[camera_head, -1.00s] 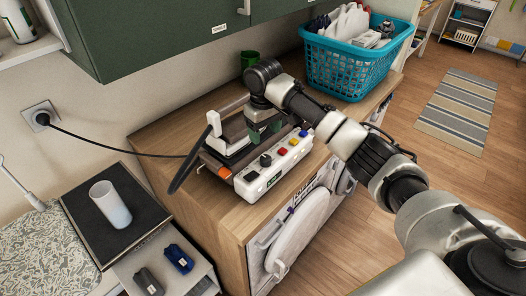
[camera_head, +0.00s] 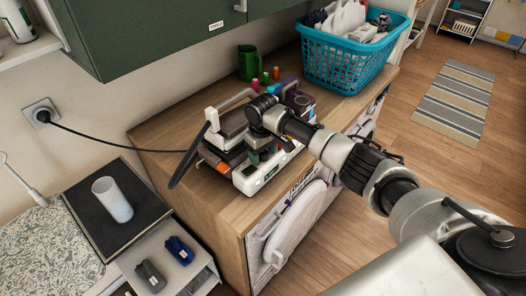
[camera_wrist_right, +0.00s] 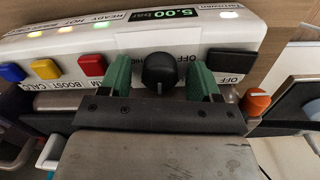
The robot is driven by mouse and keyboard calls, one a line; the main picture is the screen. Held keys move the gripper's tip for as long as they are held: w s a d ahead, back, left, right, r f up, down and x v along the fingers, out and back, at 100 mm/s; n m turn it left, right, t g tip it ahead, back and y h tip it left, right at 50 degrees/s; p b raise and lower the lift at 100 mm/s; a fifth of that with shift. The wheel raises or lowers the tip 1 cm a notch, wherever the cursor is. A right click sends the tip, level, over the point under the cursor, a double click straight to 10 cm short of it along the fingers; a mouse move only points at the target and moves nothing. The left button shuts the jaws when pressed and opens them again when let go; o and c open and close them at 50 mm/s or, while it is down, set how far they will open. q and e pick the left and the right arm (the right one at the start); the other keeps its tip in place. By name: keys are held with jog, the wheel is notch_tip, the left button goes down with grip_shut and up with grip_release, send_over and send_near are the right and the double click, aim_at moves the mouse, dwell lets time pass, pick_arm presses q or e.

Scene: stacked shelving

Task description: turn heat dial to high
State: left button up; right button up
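A white control panel (camera_head: 266,172) sits on the front of the appliance on the wooden counter. In the right wrist view, the panel shows a black round dial (camera_wrist_right: 160,70) with partly covered lettering and OFF to its right. I cannot read which label marks heat. My right gripper (camera_wrist_right: 161,82) is open, its green fingers on either side of the dial with a gap to each. In the head view, my right gripper (camera_head: 264,156) is over the panel and hides the dial. My left gripper is in neither view.
The panel also has blue (camera_wrist_right: 12,73), yellow (camera_wrist_right: 49,69) and red (camera_wrist_right: 92,64) buttons, a lit display (camera_wrist_right: 164,15) and an orange knob (camera_wrist_right: 257,102) at its side.

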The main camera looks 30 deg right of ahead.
jog(key=c, duration=0.9)
jog(key=shift+o, duration=0.2)
jog(key=shift+r+m+p, duration=0.35)
jog(key=shift+m+p, duration=0.55)
jog(key=shift+p, duration=0.35)
jog(key=shift+f+m+p, duration=0.2)
jog(key=shift+m+p, duration=0.25)
jog(key=shift+m, duration=0.15)
jog(key=shift+f, duration=0.1)
jog(key=o, duration=0.9)
